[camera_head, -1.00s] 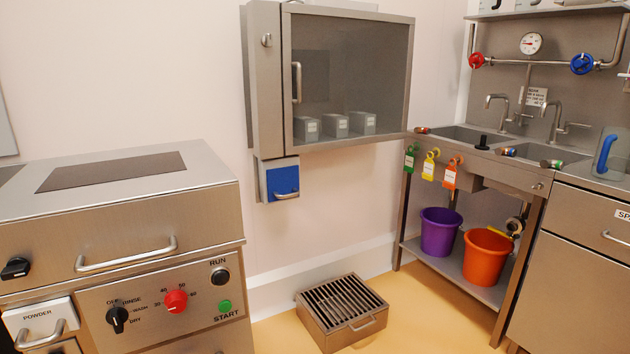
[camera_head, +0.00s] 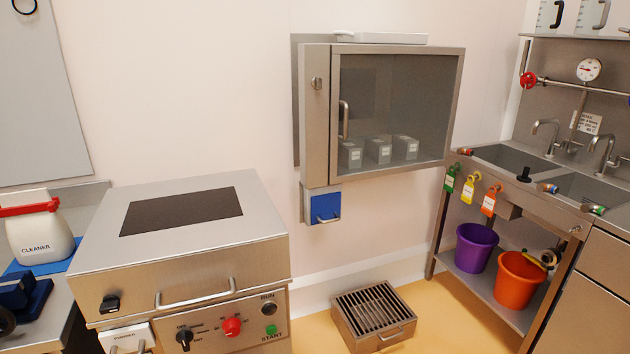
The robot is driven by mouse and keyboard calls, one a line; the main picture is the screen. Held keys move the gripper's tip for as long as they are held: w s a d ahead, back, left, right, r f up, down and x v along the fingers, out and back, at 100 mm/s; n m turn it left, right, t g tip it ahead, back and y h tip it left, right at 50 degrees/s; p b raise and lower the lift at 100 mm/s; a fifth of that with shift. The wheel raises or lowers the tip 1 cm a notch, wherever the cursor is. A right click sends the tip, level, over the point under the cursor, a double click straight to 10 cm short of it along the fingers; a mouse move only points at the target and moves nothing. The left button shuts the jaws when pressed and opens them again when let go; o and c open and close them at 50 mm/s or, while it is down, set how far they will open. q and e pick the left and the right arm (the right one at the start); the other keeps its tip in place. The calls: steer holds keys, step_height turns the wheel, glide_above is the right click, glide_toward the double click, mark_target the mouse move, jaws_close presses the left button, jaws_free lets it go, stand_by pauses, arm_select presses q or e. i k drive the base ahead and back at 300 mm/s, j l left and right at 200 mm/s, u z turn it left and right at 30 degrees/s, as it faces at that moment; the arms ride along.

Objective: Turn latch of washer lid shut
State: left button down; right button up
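The washer (camera_head: 283,314) stands at the lower left with its steel lid (camera_head: 190,212) down. The lid has a dark panel on top and a bar handle (camera_head: 196,294) on its front. The black latch knob (camera_head: 109,303) is on the lid's front at the left, its bar lying roughly sideways. I cannot tell whether it is engaged. Neither of my grippers is surely in view.
A cleaner bottle (camera_head: 40,232) stands left of the washer on a blue mat, with a dark blue object (camera_head: 22,296) in front. A glass-fronted wall cabinet (camera_head: 390,110) hangs right of the washer. A floor grate (camera_head: 373,310) and sink bench (camera_head: 500,200) lie further right.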

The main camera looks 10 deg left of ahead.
mark_target(110, 304)
steer(key=u, duration=1.5)
